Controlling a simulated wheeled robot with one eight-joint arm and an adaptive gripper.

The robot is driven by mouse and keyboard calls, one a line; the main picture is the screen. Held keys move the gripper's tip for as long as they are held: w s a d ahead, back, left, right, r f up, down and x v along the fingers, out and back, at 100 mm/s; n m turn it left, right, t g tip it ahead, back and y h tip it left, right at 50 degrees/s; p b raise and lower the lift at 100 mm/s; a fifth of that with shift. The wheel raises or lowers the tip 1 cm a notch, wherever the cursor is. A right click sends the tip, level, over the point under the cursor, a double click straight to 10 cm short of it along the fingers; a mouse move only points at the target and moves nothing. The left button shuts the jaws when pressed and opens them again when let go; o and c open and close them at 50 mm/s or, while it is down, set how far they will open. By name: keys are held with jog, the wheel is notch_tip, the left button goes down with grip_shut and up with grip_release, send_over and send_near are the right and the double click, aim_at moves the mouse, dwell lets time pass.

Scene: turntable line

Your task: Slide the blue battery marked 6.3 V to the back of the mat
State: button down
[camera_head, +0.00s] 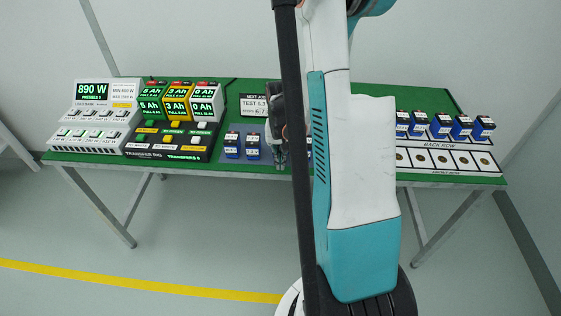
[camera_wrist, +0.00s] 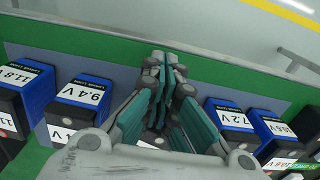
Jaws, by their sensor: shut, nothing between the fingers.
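My gripper (camera_head: 281,163) is shut and empty, pointing down over the grey-blue mat (camera_head: 266,150). In the wrist view my gripper (camera_wrist: 165,65) has its fingers together over the same mat (camera_wrist: 120,66). A blue battery labelled 9.4 V (camera_wrist: 84,92) and one that seems to read 11.8 V (camera_wrist: 32,82) are on one side. A battery labelled 7.2 V (camera_wrist: 232,119) and another with a hard-to-read label (camera_wrist: 275,128) are on the other side. Something with a white label (camera_wrist: 151,143) is mostly hidden behind the fingers. I cannot read 6.3 V on any battery.
A sign (camera_head: 253,105) stands behind the mat. A load bank (camera_head: 92,117) and a transfer rig (camera_head: 165,140) with battery packs stand to the left. My arm hides the table's middle.

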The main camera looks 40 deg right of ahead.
jog(key=w+d, duration=0.3)
jog(key=d, duration=0.1)
jog(key=w+d, duration=0.4)
jog(key=shift+d, duration=0.15)
